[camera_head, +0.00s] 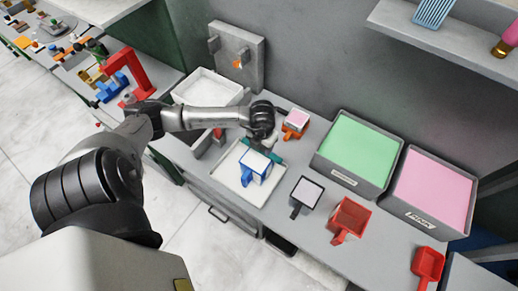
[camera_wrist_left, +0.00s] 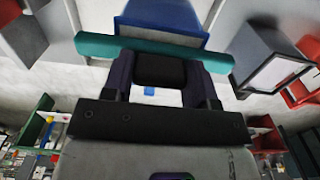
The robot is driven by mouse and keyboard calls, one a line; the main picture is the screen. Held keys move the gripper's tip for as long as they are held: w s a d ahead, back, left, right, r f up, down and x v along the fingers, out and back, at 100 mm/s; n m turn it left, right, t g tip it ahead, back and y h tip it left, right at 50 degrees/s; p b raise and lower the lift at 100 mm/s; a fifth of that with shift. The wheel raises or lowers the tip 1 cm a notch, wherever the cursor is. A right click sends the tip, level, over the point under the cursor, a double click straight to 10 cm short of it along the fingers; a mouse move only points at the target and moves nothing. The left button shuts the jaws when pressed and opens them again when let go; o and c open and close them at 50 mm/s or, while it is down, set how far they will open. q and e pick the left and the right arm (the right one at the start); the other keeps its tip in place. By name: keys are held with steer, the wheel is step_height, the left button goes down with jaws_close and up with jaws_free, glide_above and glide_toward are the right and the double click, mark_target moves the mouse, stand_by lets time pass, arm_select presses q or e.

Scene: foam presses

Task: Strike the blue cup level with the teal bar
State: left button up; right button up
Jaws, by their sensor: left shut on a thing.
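The blue cup (camera_head: 249,178) stands upright on a white tray (camera_head: 224,178), with white material showing in its top. My left gripper (camera_head: 262,145) is over the cup's far side and shut on the teal bar (camera_head: 276,157). In the left wrist view the teal bar (camera_wrist_left: 100,47) lies crosswise in the jaws of the left gripper (camera_wrist_left: 160,70), in front of the blue cup (camera_wrist_left: 165,32). Whether the bar touches the rim I cannot tell. The gripper hides part of the bar in the head view. My right gripper is not in view.
Right of the tray are a dark cup (camera_head: 295,208), a red cup (camera_head: 350,216) and another red cup (camera_head: 428,263). An orange cup (camera_head: 290,134) with pink fill stands behind. Bins of green (camera_head: 357,149) and pink (camera_head: 436,187) material stand at the back right.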

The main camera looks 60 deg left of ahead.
arm_select(q)
steer(key=w+a+r+p, duration=0.1)
steer(key=w+a+r, duration=0.1)
steer(key=w+r, duration=0.1)
steer(key=shift+w+r, duration=0.4)
steer(key=shift+r, duration=0.2)
stand_by(0.7)
steer(key=shift+r, duration=0.1)
stand_by(0.8)
